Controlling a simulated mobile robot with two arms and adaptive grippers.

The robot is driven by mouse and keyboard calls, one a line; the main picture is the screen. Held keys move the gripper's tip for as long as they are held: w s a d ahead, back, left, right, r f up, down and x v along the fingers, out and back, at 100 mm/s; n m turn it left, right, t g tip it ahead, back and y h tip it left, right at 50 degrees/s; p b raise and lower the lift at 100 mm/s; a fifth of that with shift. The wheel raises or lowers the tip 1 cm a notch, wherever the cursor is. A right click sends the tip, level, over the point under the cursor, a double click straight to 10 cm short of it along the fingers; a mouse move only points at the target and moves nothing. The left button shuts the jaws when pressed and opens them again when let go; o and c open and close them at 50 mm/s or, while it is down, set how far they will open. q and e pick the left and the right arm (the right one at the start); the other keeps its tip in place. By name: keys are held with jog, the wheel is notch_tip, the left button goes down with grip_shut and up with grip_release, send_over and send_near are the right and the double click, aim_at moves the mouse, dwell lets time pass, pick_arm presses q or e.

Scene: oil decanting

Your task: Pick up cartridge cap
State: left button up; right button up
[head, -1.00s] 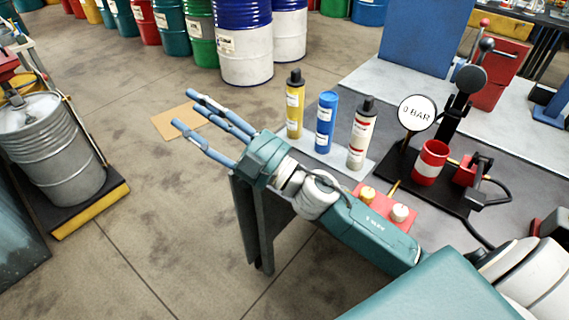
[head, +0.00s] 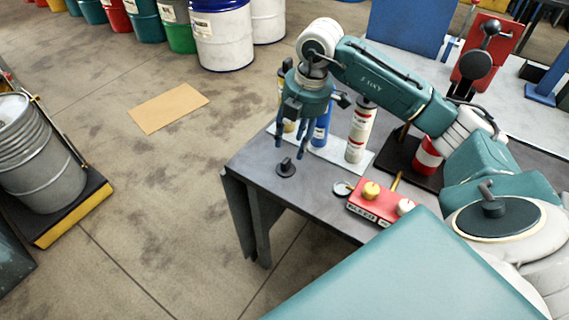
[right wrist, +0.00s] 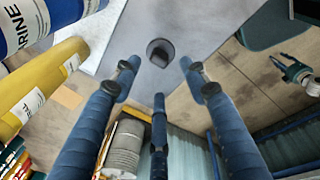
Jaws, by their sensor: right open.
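A small black cap (head: 286,167) with a short upright stem sits on the grey table near its left corner. In the right wrist view the cap (right wrist: 160,51) lies on the tabletop just beyond the fingertips. My right gripper (head: 291,148) points down above and slightly behind the cap, open and empty, its fingers apart. The fingers also show spread in the right wrist view (right wrist: 158,80). A blue cartridge (head: 321,132) and a white-and-red cartridge (head: 358,135) stand behind it; a yellow cartridge (right wrist: 40,85) is mostly hidden by my gripper in the head view. My left gripper is not seen.
A red block (head: 372,209) with yellow and white knobs and a small round lid-like piece (head: 343,188) lie right of the cap. The table's left edge is close to the cap.

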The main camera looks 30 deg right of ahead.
aim_at(286, 160)
jog(key=f, duration=0.3)
jog(key=shift+w+a, duration=0.15)
jog(key=shift+w, duration=0.15)
jog(key=f, duration=0.1)
jog(key=f+p, duration=0.2)
jog(key=f, duration=0.1)
jog(key=shift+w+a, duration=0.35)
jog(key=shift+w+f, duration=0.1)
jog(key=shift+f, duration=0.45)
jog(key=c, duration=0.9)
